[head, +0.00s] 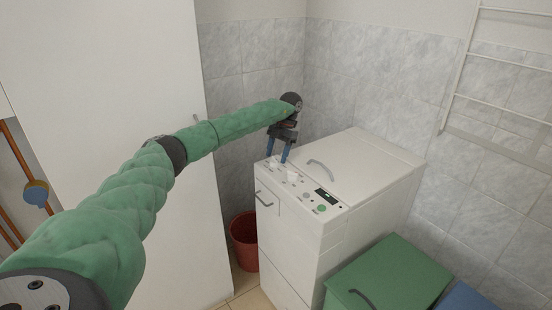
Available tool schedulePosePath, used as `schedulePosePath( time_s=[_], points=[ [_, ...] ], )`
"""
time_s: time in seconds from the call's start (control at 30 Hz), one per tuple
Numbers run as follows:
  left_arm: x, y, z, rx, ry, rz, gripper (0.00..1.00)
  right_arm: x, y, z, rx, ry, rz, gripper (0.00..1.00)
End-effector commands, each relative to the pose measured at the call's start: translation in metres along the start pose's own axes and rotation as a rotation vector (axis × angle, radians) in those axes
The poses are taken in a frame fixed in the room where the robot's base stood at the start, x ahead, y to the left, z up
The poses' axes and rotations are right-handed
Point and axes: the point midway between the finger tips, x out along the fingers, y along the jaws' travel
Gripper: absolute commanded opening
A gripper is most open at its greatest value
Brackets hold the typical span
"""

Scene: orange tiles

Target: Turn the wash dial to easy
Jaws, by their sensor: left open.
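The white top-loading washing machine (300,240) stands in the tiled corner, its lid shut. Its control panel (313,199) runs along the front of the top, with small knobs and buttons, a dark display and a green round button. The wash dial appears to be a pale knob at the panel's left end, by my fingertips; its setting and labels are too small to read. My left gripper (278,158) points down over that end, open, its two blue fingers apart. I cannot tell whether they touch the dial. My right gripper is not in view.
A red bin (243,241) stands on the floor left of the machine. A green lidded box (390,278) and a blue one (468,298) are at the front right. A white cabinet (150,80) is on the left. A wall rack (500,75) hangs at the right.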

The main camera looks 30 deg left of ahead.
Motion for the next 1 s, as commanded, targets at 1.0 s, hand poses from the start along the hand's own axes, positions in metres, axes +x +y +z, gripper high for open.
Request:
schedulePosePath(
  time_s=[1.0],
  points=[
    [-0.061,0.001,0.0,0.0,0.0,0.0,0.58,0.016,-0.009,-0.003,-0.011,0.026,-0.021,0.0]
  ],
)
